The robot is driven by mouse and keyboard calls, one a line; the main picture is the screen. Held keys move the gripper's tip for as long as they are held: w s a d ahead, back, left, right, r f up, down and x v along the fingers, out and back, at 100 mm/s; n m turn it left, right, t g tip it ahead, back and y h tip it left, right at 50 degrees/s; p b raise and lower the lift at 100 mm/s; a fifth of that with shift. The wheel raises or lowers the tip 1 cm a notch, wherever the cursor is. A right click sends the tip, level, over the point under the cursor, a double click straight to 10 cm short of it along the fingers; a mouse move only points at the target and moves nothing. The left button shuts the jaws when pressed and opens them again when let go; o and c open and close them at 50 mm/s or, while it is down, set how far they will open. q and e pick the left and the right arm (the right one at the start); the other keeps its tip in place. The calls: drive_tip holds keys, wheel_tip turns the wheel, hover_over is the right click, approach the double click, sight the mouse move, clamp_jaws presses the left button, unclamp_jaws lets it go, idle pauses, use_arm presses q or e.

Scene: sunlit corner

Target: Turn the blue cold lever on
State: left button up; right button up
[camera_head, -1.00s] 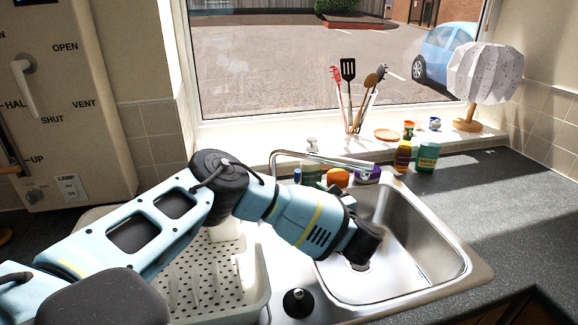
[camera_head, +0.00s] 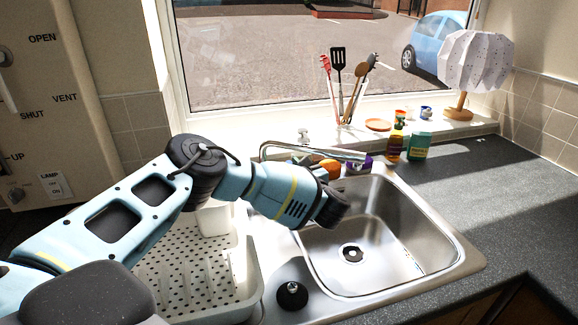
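The chrome tap (camera_head: 312,150) stands behind the sink (camera_head: 405,225), its long spout running to the right over the back edge. I cannot make out the blue cold lever clearly; my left arm covers much of the area around the tap base. My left gripper (camera_head: 332,210) is a dark end piece hanging over the left side of the basin, in front of the tap and apart from the spout. Its fingers are turned away, so their opening does not show. My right gripper is out of view.
An orange (camera_head: 330,168), a purple-rimmed item (camera_head: 357,163) and bottles (camera_head: 396,146) crowd behind the sink. A utensil holder (camera_head: 345,108) and lamp (camera_head: 477,70) stand on the sill. A dish rack (camera_head: 190,270) and black plug (camera_head: 292,295) are at left. The right counter is clear.

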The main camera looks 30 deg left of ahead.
use_arm(q)
drive_tip(key=shift+w+a, duration=0.25)
drive_tip(key=shift+a, duration=0.2)
clamp_jaws()
